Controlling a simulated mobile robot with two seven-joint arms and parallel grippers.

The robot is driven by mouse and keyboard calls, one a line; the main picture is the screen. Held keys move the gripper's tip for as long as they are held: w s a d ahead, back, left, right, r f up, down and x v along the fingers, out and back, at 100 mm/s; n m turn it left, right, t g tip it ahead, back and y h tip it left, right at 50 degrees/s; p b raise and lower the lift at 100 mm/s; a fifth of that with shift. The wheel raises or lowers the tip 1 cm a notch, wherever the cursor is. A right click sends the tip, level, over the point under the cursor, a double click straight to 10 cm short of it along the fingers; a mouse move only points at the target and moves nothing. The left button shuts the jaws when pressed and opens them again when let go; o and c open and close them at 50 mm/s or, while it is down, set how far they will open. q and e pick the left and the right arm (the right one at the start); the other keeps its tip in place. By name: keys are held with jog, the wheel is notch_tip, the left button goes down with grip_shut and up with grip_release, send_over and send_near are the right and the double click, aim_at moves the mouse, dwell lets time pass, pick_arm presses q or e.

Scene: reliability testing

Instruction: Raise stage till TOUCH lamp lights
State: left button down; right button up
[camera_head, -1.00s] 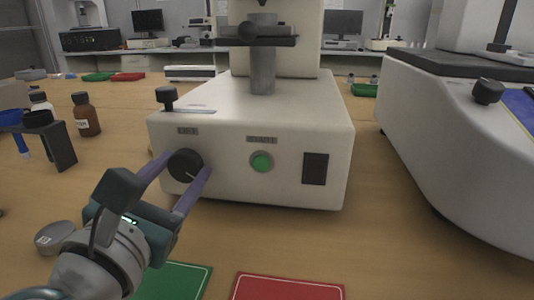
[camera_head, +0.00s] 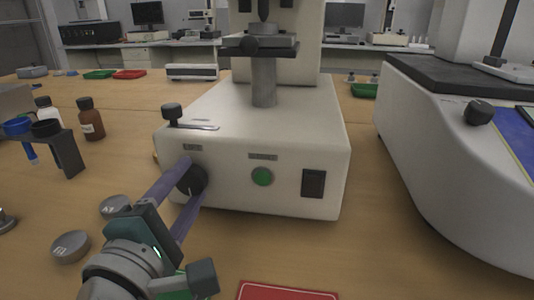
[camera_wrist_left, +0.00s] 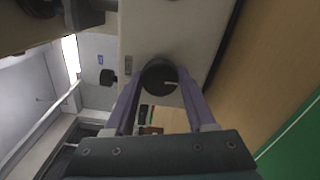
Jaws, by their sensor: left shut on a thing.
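The white instrument (camera_head: 262,120) stands on the wooden bench with a black round knob (camera_head: 193,179) at the left of its front face. My left gripper (camera_head: 190,182) is shut on this knob, one finger on each side. The knob and its pale pointer line also show in the left wrist view (camera_wrist_left: 159,77). A green round lamp or button (camera_head: 262,177) and a black rocker switch (camera_head: 314,183) sit right of the knob. The dark stage (camera_head: 259,46) is on a grey post above the body. The small labels are too blurred to read. My right gripper is not in view.
A larger white machine (camera_head: 450,150) stands at the right. Small round lidded tins (camera_head: 70,246) lie near my left arm. A red mat (camera_head: 288,291) lies at the front.

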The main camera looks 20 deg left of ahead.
pick_arm(q)
jog(key=shift+m+p, duration=0.8)
jog(key=shift+m, duration=1.5)
jog(key=shift+c, duration=1.2)
grip_release()
jog(key=v, duration=1)
jog(key=shift+d+p, duration=0.1)
jog(key=shift+p, duration=0.3)
jog(key=shift+w, duration=0.1)
